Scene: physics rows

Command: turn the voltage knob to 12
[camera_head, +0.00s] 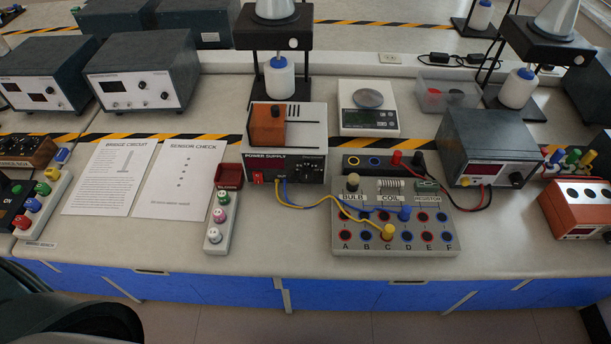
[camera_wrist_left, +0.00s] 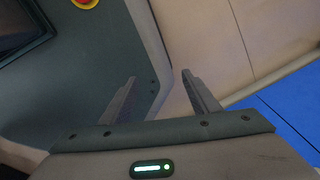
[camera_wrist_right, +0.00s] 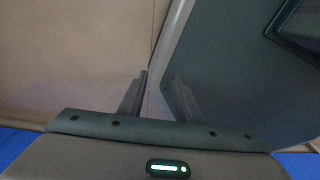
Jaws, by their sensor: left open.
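The power supply (camera_head: 300,135) stands mid-bench in the head view, with a white top and a dark front marked POWER SUPPLY. A small dark knob (camera_head: 312,166) sits on the right of its front; its scale and pointer are too small to read. A red switch (camera_head: 258,178) is at the front's lower left. Neither gripper shows in the head view. My left gripper (camera_wrist_left: 159,88) is open and empty, over the floor beside my own body. My right gripper (camera_wrist_right: 156,76) has its fingers apart with nothing between them, also low beside my body.
An orange block (camera_head: 266,127) with a black knob rests on the supply. Yellow and blue leads run from its front to the circuit board (camera_head: 440,244). A strip of coloured buttons (camera_head: 212,239) lies front left. A scale (camera_head: 382,126) stands behind. Paper sheets (camera_head: 180,180) lie left.

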